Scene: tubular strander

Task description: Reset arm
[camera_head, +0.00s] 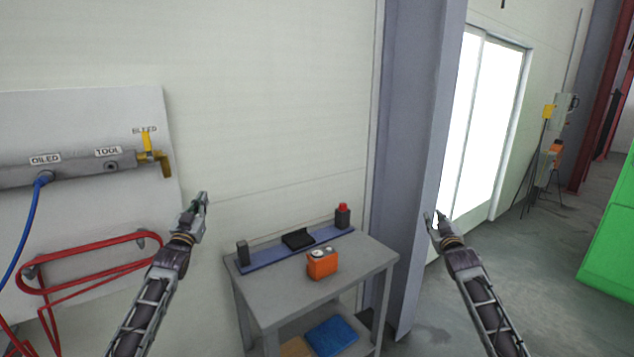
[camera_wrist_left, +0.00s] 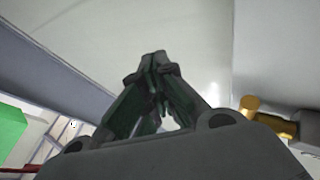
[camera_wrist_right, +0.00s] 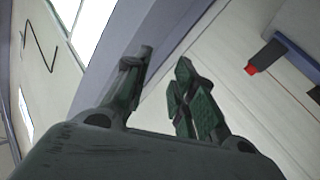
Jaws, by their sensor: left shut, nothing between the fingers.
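My left gripper (camera_head: 203,202) is raised in front of the wall, left of the grey table. In the left wrist view its fingers (camera_wrist_left: 155,58) meet at the tips, shut and empty. My right gripper (camera_head: 433,220) is raised in front of the grey column, right of the table. In the right wrist view its fingers (camera_wrist_right: 164,58) stand apart with nothing between them. Both arms reach up from the bottom of the head view, and neither gripper touches anything that I can see.
A grey table (camera_head: 350,267) holds an orange box (camera_head: 322,265) and a blue strip (camera_head: 275,257) with dark items. A wall panel (camera_head: 100,110) at left carries a pipe with a yellow valve (camera_head: 150,145), a blue hose (camera_head: 25,225) and a red hose (camera_head: 90,246). A column (camera_head: 425,130) stands right.

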